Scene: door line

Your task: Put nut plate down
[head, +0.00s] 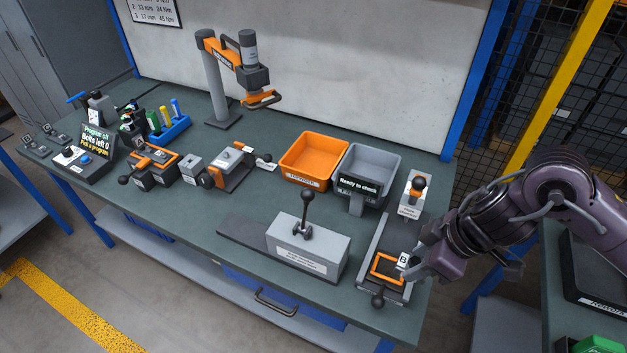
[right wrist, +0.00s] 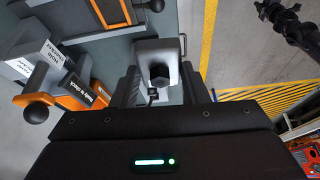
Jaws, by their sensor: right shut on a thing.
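My right gripper (head: 416,266) is low over the right end of the bench, beside the orange-framed fixture. In the right wrist view, its dark fingers (right wrist: 160,88) are shut on the nut plate (right wrist: 155,50), a grey piece with a dark hexagonal part. In the head view the gripper largely hides the plate, and I cannot tell whether it touches anything below. The fixture's orange frame (head: 387,268) sits on a long grey base, with a white card marked B at its right. My left gripper is not in view.
A grey block with a lever (head: 308,247) stands left of the fixture. The bench's right edge is close.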

